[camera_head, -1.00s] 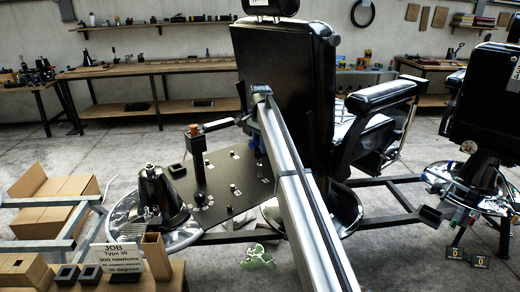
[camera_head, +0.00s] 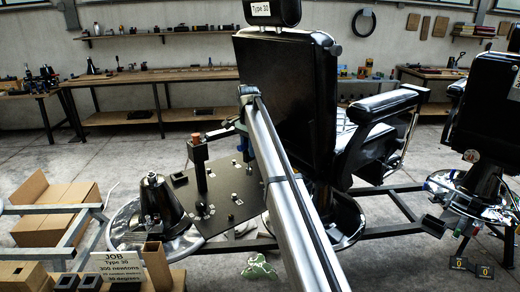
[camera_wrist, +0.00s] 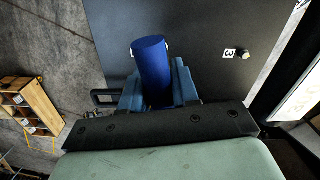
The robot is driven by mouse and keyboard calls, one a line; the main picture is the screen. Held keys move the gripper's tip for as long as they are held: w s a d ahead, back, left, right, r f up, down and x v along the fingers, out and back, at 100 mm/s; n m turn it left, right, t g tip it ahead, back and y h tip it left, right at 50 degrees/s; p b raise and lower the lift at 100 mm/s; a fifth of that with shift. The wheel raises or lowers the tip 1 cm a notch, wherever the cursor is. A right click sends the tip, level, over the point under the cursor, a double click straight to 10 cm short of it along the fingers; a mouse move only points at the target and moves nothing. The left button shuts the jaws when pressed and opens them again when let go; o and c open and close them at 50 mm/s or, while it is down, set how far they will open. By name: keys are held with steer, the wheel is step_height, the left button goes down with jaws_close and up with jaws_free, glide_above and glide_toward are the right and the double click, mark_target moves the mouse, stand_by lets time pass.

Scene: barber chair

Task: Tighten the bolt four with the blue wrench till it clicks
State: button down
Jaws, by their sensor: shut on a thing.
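My gripper (camera_wrist: 157,88) is shut on the blue handle (camera_wrist: 151,62) of the wrench; its blue-grey fingers press both sides in the wrist view. In the head view, a dark bar runs left from near my gripper (camera_head: 240,128) to an upright black post (camera_head: 201,168) with a brown top, apparently the wrench's head. The post stands over the left part of the dark plate (camera_head: 226,178); its seating on a bolt is too small to tell. A bolt (camera_wrist: 243,54) beside label 3 shows in the wrist view. Bolt four cannot be picked out.
A black barber chair (camera_head: 283,95) stands right behind my arm. A metal cone (camera_head: 160,205) is left of the plate. A job sign (camera_head: 122,265) reads Type 30, 300 newtons, 30 degrees. Cardboard boxes (camera_head: 50,208) lie at left.

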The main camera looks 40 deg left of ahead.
steer(key=s+r+n, duration=0.2)
steer(key=s+n, duration=0.1)
steer(key=s, duration=0.5)
steer(key=shift+s+a+n, duration=0.2)
steer(key=shift+a+n, duration=0.05)
steer(key=shift+n, duration=0.15)
steer(key=shift+f, duration=0.1)
step_height(320, 180, down, 6)
stand_by(0.9)
steer(key=shift+f, duration=0.8)
stand_by(0.7)
steer(key=m, duration=0.4)
steer(key=shift+m, duration=0.3)
stand_by(0.5)
